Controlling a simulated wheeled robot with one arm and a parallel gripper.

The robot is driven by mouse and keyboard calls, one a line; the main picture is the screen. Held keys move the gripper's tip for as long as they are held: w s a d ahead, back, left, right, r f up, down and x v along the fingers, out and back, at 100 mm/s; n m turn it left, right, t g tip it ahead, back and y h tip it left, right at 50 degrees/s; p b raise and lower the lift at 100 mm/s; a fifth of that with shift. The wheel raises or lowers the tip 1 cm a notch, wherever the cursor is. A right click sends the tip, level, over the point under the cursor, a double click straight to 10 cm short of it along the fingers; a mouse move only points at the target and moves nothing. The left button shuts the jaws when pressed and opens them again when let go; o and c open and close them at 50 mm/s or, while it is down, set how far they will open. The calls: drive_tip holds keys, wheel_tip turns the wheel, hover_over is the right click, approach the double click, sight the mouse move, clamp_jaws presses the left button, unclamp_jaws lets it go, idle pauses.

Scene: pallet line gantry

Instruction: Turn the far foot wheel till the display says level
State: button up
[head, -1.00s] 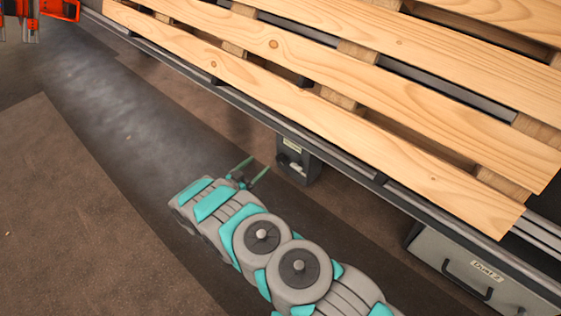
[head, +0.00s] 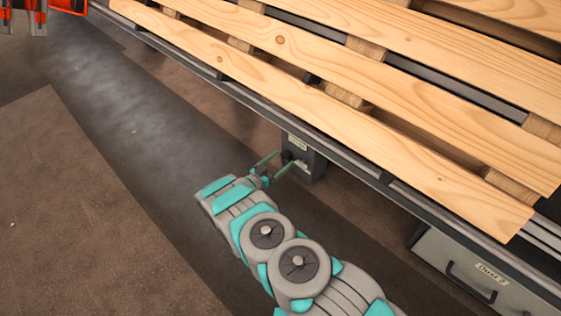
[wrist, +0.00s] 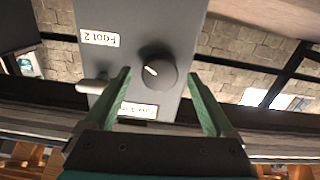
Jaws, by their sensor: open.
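A grey box (head: 305,165) hangs under the near rail of the pallet line. In the wrist view its face (wrist: 180,25) carries a dark round knob (wrist: 160,71) with a white pointer mark. A label reading "Foot 2" (wrist: 100,38) appears upside down. A pale lever (wrist: 92,86) sticks out at the left, and a second label (wrist: 138,109) is too small to read surely. My gripper (head: 285,159) is open at the box in the head view. In the wrist view its green fingers (wrist: 158,75) flank the knob; contact cannot be told. No level display is readable.
A wooden pallet (head: 330,90) lies on the line above, its rail (head: 350,168) overhanging the box. A grey drawer unit labelled "Dust 2" (head: 470,275) stands at lower right. Orange equipment (head: 65,5) is at top left.

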drive_tip(key=c, duration=1.4)
